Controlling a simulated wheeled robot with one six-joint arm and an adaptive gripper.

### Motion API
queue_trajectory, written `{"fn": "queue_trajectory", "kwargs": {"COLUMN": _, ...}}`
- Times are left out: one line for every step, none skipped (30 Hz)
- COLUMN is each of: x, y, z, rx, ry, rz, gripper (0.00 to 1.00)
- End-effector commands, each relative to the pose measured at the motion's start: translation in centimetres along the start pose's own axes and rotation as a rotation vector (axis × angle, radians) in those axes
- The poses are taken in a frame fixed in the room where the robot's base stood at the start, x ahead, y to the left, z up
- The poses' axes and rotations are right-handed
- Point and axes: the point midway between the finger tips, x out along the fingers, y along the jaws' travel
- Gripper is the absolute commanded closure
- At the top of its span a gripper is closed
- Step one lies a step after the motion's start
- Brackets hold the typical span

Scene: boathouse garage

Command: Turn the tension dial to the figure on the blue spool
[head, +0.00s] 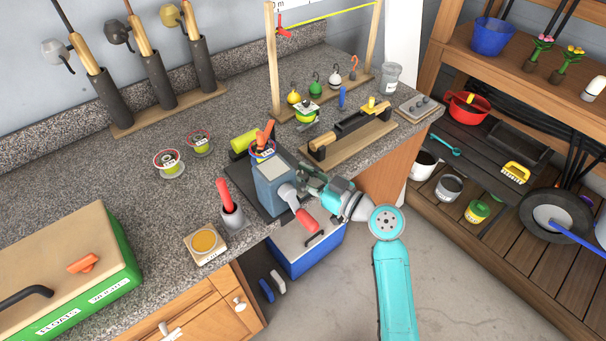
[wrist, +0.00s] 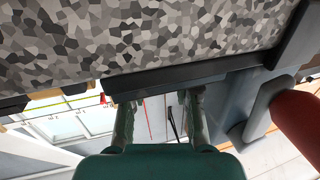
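A grey-blue winder box (head: 274,186) stands on a dark base plate at the counter's front edge, with a red-handled crank (head: 305,220) on its front. A spool with a blue rim (head: 263,151) sits behind the box, under an orange-red knob; its label is too small to read. My gripper (head: 311,180) is at the right side of the box. In the wrist view its two fingers (wrist: 160,108) are apart, with nothing visible held between them, close to a dark edge (wrist: 190,75). I cannot make out the tension dial; my gripper may hide it.
Spools with red rims (head: 169,162) lie to the left. A wooden rack (head: 352,138) is to the right. A blue box (head: 306,250) sits below the counter.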

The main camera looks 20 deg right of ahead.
Motion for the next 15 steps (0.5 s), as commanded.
{"fn": "queue_trajectory", "kwargs": {"x": -0.01, "y": 0.01, "z": 0.03, "rx": 0.000, "ry": 0.000, "rz": 0.000, "gripper": 0.53}}
{"fn": "queue_trajectory", "kwargs": {"x": 0.00, "y": 0.01, "z": 0.03, "rx": 0.000, "ry": 0.000, "rz": 0.000, "gripper": 0.46}}
{"fn": "queue_trajectory", "kwargs": {"x": -0.01, "y": 0.01, "z": 0.02, "rx": 0.000, "ry": 0.000, "rz": 0.000, "gripper": 0.45}}
{"fn": "queue_trajectory", "kwargs": {"x": 0.00, "y": 0.01, "z": 0.02, "rx": 0.000, "ry": 0.000, "rz": 0.000, "gripper": 0.45}}
{"fn": "queue_trajectory", "kwargs": {"x": -0.01, "y": 0.01, "z": 0.01, "rx": 0.000, "ry": 0.000, "rz": 0.000, "gripper": 0.45}}
{"fn": "queue_trajectory", "kwargs": {"x": -0.01, "y": 0.01, "z": 0.01, "rx": 0.000, "ry": 0.000, "rz": 0.000, "gripper": 0.45}}
{"fn": "queue_trajectory", "kwargs": {"x": -0.01, "y": 0.01, "z": 0.00, "rx": 0.000, "ry": 0.000, "rz": 0.000, "gripper": 0.45}}
{"fn": "queue_trajectory", "kwargs": {"x": 0.00, "y": 0.01, "z": 0.00, "rx": 0.000, "ry": 0.000, "rz": 0.000, "gripper": 0.45}}
{"fn": "queue_trajectory", "kwargs": {"x": 0.00, "y": 0.01, "z": 0.00, "rx": 0.000, "ry": 0.000, "rz": 0.000, "gripper": 0.45}}
{"fn": "queue_trajectory", "kwargs": {"x": -0.01, "y": 0.01, "z": -0.01, "rx": 0.000, "ry": 0.000, "rz": 0.000, "gripper": 0.45}}
{"fn": "queue_trajectory", "kwargs": {"x": -0.05, "y": 0.01, "z": -0.01, "rx": 0.000, "ry": 0.000, "rz": 0.000, "gripper": 0.45}}
{"fn": "queue_trajectory", "kwargs": {"x": -0.15, "y": 0.02, "z": 0.00, "rx": 0.000, "ry": 0.000, "rz": 0.000, "gripper": 0.45}}
{"fn": "queue_trajectory", "kwargs": {"x": -0.29, "y": 0.03, "z": 0.00, "rx": 0.001, "ry": 0.000, "rz": 0.001, "gripper": 0.45}}
{"fn": "queue_trajectory", "kwargs": {"x": -0.48, "y": 0.05, "z": 0.00, "rx": 0.001, "ry": 0.001, "rz": 0.001, "gripper": 0.45}}
{"fn": "queue_trajectory", "kwargs": {"x": -0.85, "y": 0.08, "z": -0.02, "rx": 0.001, "ry": 0.001, "rz": 0.002, "gripper": 0.45}}
